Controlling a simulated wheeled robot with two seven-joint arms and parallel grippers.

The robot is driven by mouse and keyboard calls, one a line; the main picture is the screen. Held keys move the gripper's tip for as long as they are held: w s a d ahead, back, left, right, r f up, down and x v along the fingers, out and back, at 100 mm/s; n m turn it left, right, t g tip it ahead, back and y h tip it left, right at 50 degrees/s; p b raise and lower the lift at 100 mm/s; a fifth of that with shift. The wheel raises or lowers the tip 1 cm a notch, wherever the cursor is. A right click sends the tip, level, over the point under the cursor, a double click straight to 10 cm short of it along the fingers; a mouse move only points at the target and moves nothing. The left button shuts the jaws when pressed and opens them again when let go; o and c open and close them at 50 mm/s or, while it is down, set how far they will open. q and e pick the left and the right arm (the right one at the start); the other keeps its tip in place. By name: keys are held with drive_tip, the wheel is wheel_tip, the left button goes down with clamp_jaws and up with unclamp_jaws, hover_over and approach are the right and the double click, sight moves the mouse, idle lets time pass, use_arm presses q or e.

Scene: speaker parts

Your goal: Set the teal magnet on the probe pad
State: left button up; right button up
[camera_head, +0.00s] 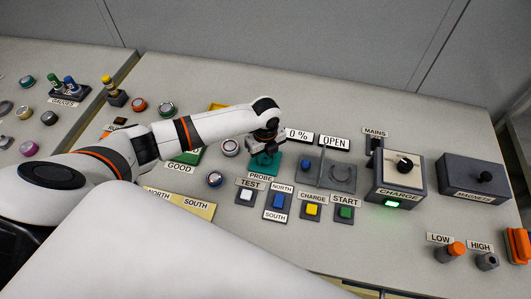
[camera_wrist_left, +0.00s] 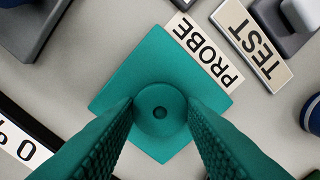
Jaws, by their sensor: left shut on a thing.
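The teal probe pad (camera_head: 272,170) lies on the table above the PROBE label, and it fills the middle of the left wrist view (camera_wrist_left: 125,85). My left gripper (camera_head: 264,152) is right over the pad. The magnet appears over the middle of the pad. I cannot tell whether it touches the pad. My right gripper is not in view.
Around the pad stand the TEST button (camera_head: 246,196), a blue NORTH/SOUTH switch (camera_head: 278,201), a dark two-part unit (camera_head: 325,172) and the CHARGE box (camera_head: 397,178). A green GOOD tray (camera_head: 190,157) and several round magnets lie to the left.

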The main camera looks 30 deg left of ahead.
use_arm(q)
drive_tip(key=o, duration=1.2)
drive_tip(key=shift+c, duration=0.2)
wheel_tip(320, 180, up, 12)
drive_tip(key=b, duration=0.1)
drive_tip(key=shift+f, duration=0.1)
